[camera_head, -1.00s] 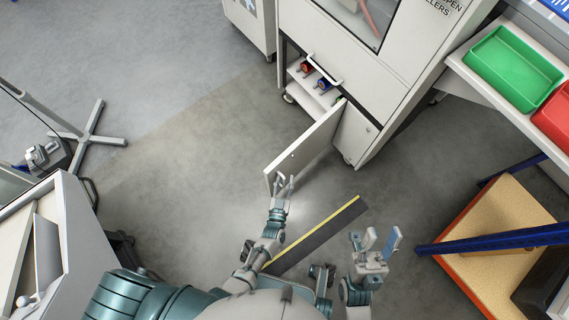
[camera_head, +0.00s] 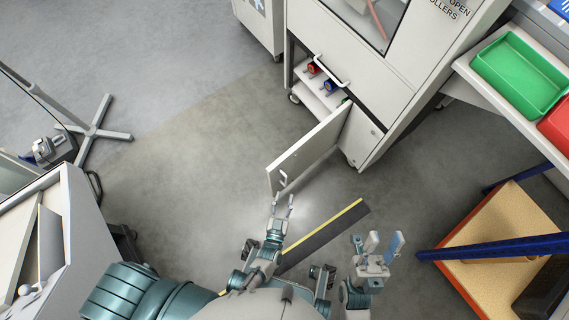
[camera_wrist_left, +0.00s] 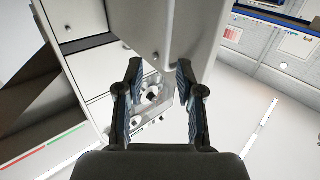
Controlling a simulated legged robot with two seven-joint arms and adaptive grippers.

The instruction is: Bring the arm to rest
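My left gripper (camera_head: 283,203) is open and empty, just below the near end of the open cabinet door (camera_head: 310,150). In the head view a small gap shows between its fingertips and the door's lower corner. In the left wrist view both fingers of the left gripper (camera_wrist_left: 156,95) are spread apart with nothing between them, and the pale door panel (camera_wrist_left: 185,25) rises just beyond. My right gripper (camera_head: 382,245) is open and empty at the lower right, over the floor.
The white cabinet (camera_head: 375,75) stands open at its lower compartment, with red and blue rollers (camera_head: 313,68) inside. A green bin (camera_head: 520,75) sits on the right-hand bench. An orange-edged platform (camera_head: 505,225) with a blue bar is at right.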

